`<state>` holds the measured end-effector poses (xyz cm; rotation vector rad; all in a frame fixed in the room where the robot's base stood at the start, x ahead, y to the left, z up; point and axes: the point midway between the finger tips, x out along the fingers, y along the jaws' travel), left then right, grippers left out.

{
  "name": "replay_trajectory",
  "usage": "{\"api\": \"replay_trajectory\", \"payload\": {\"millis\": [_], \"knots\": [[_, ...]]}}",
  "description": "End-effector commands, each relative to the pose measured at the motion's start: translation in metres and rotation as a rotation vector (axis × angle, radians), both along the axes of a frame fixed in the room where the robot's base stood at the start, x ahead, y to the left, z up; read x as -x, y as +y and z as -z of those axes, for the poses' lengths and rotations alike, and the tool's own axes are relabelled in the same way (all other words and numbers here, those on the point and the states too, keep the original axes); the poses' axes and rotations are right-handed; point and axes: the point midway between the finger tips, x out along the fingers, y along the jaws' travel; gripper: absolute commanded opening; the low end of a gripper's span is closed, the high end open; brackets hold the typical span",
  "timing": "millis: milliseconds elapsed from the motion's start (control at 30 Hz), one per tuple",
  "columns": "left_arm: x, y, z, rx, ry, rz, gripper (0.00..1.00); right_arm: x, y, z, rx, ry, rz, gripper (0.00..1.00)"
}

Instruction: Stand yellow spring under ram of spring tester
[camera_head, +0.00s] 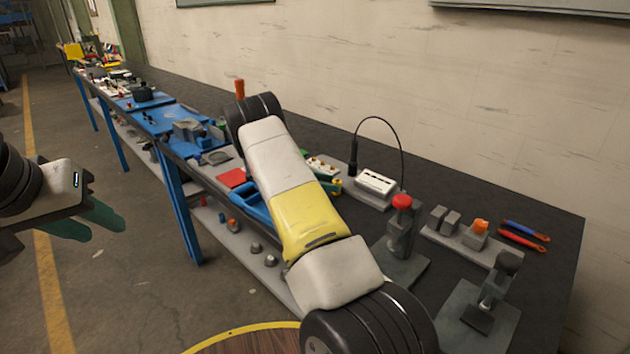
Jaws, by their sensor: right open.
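My left gripper (98,229) is at the far left, over the floor and away from the bench. Its two green fingers stand apart with nothing between them. My right arm crosses the middle of the view, and its gripper does not show. Two small stands are on the near bench: one with a red knob (402,201) and one with a dark round top (508,262). I cannot tell which is the spring tester. I cannot make out the yellow spring.
A white box (375,184) with a cabled probe stands near the wall. A grey block holder (470,238) bears an orange piece (481,226). Red and blue pliers (525,236) lie beside it. A blue tray (252,207) is partly hidden by my arm.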

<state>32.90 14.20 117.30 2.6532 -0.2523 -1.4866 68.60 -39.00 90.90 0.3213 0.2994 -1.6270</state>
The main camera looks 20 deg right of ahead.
Motion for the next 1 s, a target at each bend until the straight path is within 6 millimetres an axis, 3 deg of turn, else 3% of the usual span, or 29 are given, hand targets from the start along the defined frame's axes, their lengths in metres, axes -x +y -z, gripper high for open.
{"api": "replay_trajectory", "payload": {"millis": [267, 533, 833, 1000], "knots": [[0.000, 0.000, 0.000, 0.000, 0.000, 0.000, 0.36, 0.000, -0.005, 0.002, -0.001, -0.001, -0.001, 0.53], [0.000, 0.000, 0.000, 0.000, 0.000, 0.000, 0.36, 0.000, -0.005, 0.002, -0.001, -0.001, -0.001, 0.00], [0.000, 0.000, 0.000, 0.000, 0.000, 0.000, 0.36, 0.000, -0.005, 0.001, -0.001, -0.002, 0.000, 0.00], [0.000, 0.000, 0.000, 0.000, 0.000, 0.000, 0.36, 0.000, -0.006, -0.020, -0.001, -0.005, 0.001, 0.00]]}}
